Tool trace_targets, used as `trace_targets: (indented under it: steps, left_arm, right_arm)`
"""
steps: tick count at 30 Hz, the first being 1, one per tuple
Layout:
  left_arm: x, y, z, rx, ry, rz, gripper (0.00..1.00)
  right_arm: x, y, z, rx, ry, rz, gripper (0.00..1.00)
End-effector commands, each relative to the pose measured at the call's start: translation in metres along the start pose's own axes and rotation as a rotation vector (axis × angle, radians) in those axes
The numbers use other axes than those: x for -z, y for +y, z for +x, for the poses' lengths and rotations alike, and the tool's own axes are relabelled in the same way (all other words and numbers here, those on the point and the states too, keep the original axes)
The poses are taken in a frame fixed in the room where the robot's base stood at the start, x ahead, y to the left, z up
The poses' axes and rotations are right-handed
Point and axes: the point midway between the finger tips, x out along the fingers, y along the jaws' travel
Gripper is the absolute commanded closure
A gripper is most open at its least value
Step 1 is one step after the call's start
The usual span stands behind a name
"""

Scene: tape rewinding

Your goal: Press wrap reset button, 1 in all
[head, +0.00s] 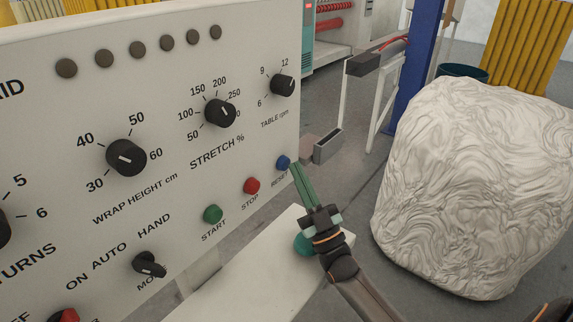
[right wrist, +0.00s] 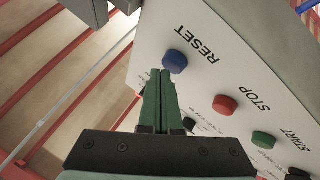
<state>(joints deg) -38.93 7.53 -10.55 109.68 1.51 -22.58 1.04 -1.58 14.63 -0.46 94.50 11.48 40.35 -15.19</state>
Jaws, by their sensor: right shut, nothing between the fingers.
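The blue RESET button (head: 283,163) is at the lower right of the white control panel (head: 60,140). In the right wrist view the blue button (right wrist: 174,61) shows just above and beside my fingertips, under the word RESET. My right gripper (head: 297,167) is shut and empty, its green fingers pointing up at the button. In the head view the tips lie just right of the button; I cannot tell whether they touch it. In the right wrist view the right gripper (right wrist: 161,74) shows a small gap to the button. My left gripper is not in view.
The red STOP button (head: 251,186) and green START button (head: 213,214) sit left of RESET. Black knobs (head: 126,157) stick out of the panel. A large wrapped white load (head: 475,190) stands at the right. A blue post (head: 418,70) stands behind.

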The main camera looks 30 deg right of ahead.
Motion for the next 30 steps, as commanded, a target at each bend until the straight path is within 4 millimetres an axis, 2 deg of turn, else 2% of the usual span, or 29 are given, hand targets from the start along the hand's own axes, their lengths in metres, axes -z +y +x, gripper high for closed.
trace_targets:
  steps: [30]
  left_arm:
    - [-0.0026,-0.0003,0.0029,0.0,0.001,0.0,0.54]
  right_arm:
    - [-0.0053,-0.0072,0.007,0.001,-0.001,0.008,1.0]
